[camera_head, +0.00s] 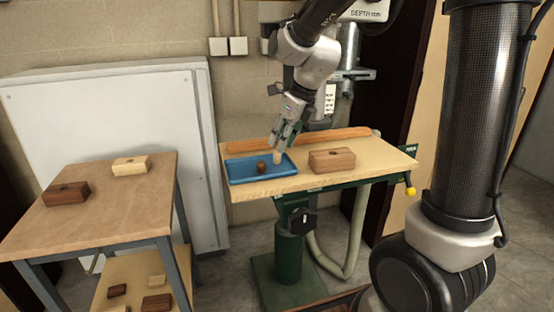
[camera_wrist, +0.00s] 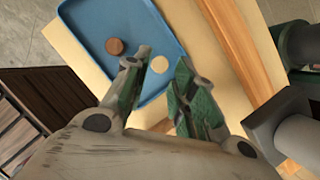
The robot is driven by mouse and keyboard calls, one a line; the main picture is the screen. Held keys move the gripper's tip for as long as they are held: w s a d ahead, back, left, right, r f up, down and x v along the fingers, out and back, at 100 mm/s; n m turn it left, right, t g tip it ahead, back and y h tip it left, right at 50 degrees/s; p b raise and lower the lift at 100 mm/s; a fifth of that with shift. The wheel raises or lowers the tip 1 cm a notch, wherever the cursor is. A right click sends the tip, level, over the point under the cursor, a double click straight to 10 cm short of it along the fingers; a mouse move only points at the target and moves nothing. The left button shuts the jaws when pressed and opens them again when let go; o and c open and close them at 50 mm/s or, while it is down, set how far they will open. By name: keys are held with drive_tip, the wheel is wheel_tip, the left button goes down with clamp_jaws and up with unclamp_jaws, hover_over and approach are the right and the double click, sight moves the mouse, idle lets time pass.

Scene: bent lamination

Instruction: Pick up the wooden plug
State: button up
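A blue tray (camera_head: 238,175) lies on the left part of the wooden-topped machine table (camera_head: 372,160). It holds a dark brown round plug (camera_head: 261,167) and a pale wooden plug (camera_head: 277,157). The wrist view shows the dark plug (camera_wrist: 116,46) to the left of the pale plug (camera_wrist: 159,66), both as round tops inside the tray (camera_wrist: 100,22). My gripper (camera_head: 281,143) points down over the tray's right part. In the wrist view, my gripper (camera_wrist: 159,68) is open, with the pale plug in the gap between its fingertips; contact cannot be made out.
A brown block (camera_head: 332,160) stands right of the tray. A long orange-brown wooden bar (camera_head: 326,139) runs behind it. A side table (camera_head: 108,218) at left carries a dark block (camera_head: 66,193) and a pale block (camera_head: 131,165), with small blocks on its lower shelf.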

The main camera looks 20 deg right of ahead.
sight(277, 154)
drive_tip(key=x, duration=0.4)
drive_tip(key=shift+d+f, duration=0.1)
drive_tip(key=shift+f, duration=0.3)
drive_tip(key=shift+c, duration=0.2)
drive_tip(key=c, duration=0.3)
drive_tip(key=shift+r, duration=0.1)
